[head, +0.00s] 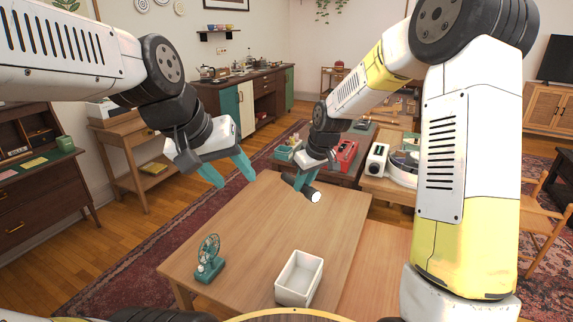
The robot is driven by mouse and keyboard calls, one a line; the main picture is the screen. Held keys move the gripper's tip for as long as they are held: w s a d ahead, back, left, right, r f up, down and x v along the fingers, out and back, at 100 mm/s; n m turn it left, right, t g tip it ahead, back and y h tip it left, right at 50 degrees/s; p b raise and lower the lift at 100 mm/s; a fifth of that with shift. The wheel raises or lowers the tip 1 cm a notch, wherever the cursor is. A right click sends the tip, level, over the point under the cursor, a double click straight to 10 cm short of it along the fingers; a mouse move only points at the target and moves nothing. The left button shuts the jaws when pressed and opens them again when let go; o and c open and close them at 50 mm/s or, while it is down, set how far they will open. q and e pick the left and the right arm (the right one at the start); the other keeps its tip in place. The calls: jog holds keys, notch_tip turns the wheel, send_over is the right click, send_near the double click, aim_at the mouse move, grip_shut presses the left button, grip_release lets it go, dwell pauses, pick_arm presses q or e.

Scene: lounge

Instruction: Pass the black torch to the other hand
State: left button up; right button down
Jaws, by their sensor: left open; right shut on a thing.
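The black torch (311,193) is in the head view, right of the middle, above the far part of the wooden table. Its pale round lens end points to the lower right. My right gripper (304,178) is shut on the torch, and its teal fingers hide part of the torch's body. My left gripper (228,172) is open and empty, to the left of the torch and apart from it.
The wooden table (250,235) carries a teal fan (209,262) at the front left and a white open box (299,278) at the front. The middle of its top is clear. Behind it, a red toolbox (346,155) and a white device (377,160) stand on other surfaces.

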pick_arm(q)
jog(key=w+d+f+n+h, duration=0.1)
jog(key=w+d+n, duration=0.1)
jog(key=w, duration=0.4)
jog(key=w+d+f+n, duration=0.1)
jog(key=w+d, duration=0.1)
jog(key=w, duration=0.3)
jog(key=n+g+h, duration=0.1)
jog(key=n+h, duration=0.1)
jog(key=n, duration=0.2)
send_near(294, 182)
jog(key=x, duration=1)
jog(key=shift+y, duration=0.3)
jog(key=shift+c, duration=0.2)
grip_shut()
pick_arm(e)
jog(key=c, duration=1.1)
grip_release()
jog(key=shift+r, duration=0.1)
